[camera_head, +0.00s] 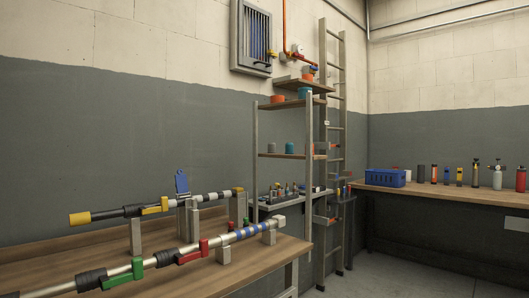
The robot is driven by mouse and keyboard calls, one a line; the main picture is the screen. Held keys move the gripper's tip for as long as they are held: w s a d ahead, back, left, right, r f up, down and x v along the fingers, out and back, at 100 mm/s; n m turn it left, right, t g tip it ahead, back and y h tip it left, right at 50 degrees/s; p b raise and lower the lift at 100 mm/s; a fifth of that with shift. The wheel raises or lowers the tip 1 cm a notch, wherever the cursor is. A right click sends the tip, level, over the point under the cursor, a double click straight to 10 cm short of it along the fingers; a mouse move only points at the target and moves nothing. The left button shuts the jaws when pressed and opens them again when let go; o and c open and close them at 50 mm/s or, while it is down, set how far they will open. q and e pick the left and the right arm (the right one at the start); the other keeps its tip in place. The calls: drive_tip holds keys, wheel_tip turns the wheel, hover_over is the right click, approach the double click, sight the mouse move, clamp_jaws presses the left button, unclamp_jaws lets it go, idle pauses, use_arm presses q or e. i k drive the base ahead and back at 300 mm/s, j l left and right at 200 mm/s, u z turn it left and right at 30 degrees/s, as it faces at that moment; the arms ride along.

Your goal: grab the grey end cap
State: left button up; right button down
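Two long pipe assemblies lie on grey supports on the wooden bench at the left. The near pipe (133,272) has green and red valve handles and blue bands, and a light grey end piece (280,221) at its right end. This looks like a grey end cap, but it is small. The far pipe (153,206) has a yellow end (79,219) at the left. A small grey cylinder (271,147) also stands on the middle shelf; I cannot tell if it is a cap. Neither of my grippers is in view.
A shelf rack (290,156) with several small items and a tall ladder (334,110) stand behind the bench. A second bench (450,193) at the right holds a blue crate (385,178) and several bottles. Floor shows between the benches.

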sight(271, 145)
drive_tip(key=i+l+u, duration=0.25)
drive_tip(key=i+l, duration=0.95)
drive_tip(key=l, duration=0.1)
